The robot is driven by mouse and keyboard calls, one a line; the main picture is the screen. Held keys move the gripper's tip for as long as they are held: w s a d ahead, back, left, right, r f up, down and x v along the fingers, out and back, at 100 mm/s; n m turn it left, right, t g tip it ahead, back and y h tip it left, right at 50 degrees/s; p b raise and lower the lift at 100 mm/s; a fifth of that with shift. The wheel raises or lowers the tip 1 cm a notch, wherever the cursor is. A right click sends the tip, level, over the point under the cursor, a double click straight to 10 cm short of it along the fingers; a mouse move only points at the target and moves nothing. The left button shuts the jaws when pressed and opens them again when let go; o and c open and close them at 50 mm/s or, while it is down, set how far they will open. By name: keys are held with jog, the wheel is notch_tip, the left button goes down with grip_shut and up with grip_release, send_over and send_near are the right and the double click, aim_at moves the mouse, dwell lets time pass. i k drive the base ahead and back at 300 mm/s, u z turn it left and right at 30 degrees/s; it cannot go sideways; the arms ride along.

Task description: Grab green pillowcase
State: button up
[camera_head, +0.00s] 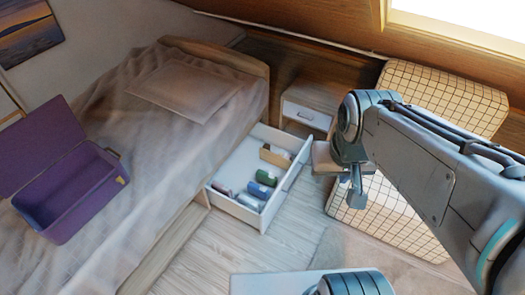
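A green rolled item (265,178), which looks like the green pillowcase, lies in the open white drawer (284,189) under the bed. A second roll (249,201), dark with a pale part, lies just in front of it, and a reddish roll (221,188) lies to the left. My gripper (355,198) hangs at the end of my arm, right of the drawer in the picture and apart from the rolls. Its fingers are small and seen at an angle, so their opening is unclear.
A small tan box (275,155) with white contents sits at the drawer's back. A nightstand (308,108) stands behind the drawer. The bed (165,140) carries an open purple case (70,190). A checkered seat (385,215) is at right. Wooden floor (230,250) in front is clear.

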aim_at(270, 179)
jog(key=z, duration=0.05)
jog(key=k, duration=1.2)
jog(key=u, duration=0.65)
jog(key=i, duration=0.75)
jog(key=u, duration=0.65)
jog(key=i, duration=1.1)
jog(key=z, duration=1.05)
jog(key=i, duration=0.85)
jog(key=z, duration=0.85)
